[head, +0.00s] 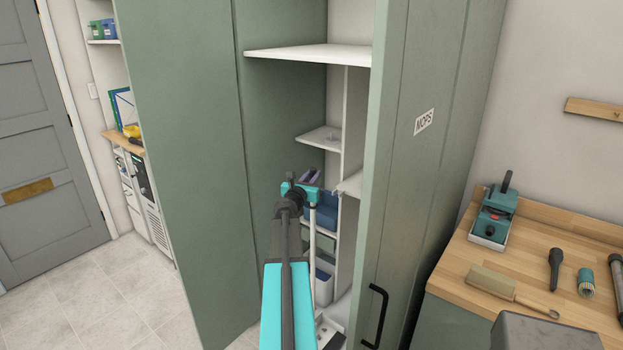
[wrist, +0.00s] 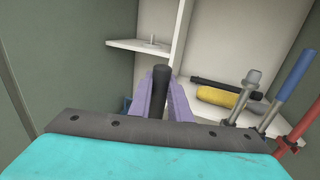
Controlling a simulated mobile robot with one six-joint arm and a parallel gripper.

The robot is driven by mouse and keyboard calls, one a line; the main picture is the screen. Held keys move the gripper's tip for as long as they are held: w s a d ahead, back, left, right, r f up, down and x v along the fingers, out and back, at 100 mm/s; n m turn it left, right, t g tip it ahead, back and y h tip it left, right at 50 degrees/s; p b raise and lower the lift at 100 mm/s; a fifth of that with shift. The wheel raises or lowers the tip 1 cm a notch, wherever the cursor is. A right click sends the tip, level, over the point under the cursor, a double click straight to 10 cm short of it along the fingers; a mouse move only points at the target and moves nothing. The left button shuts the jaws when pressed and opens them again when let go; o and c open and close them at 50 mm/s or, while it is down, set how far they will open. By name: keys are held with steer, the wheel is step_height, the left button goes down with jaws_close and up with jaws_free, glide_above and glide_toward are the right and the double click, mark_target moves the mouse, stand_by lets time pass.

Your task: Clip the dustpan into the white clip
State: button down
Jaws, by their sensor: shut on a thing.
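My gripper (head: 311,176) reaches into the open green cabinet, with its purple fingers among the shelves. In the wrist view the fingers (wrist: 164,90) are shut on a dark round handle (wrist: 160,77), which looks like the dustpan's handle. The handle's tip points up and away from the wrist. The pan itself is hidden behind my wrist and fingers. I cannot make out the white clip for certain in either view.
A small shelf (wrist: 125,45) with a grey peg (wrist: 153,42) is ahead. Right of the fingers, a shelf holds a yellow-and-grey object (wrist: 222,97); grey (wrist: 245,95) and blue (wrist: 297,76) poles stand close by. The cabinet door (head: 410,190) bounds the right.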

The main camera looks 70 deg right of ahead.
steer(key=s+d, duration=0.3)
steer(key=d, duration=0.8)
steer(key=shift+d+f, duration=0.15)
steer(key=shift+d, duration=0.25)
stand_by(0.4)
steer(key=shift+s+d+b, duration=0.1)
steer(key=shift+d+b, duration=0.1)
steer(key=shift+b, duration=0.3)
stand_by(0.8)
steer(key=shift+s+d, duration=0.2)
steer(key=shift+d, duration=0.6)
steer(key=shift+s+d, duration=0.2)
steer(key=shift+d, duration=0.55)
steer(key=shift+s+d, duration=0.2)
steer(key=shift+d, duration=0.6)
stand_by(2.5)
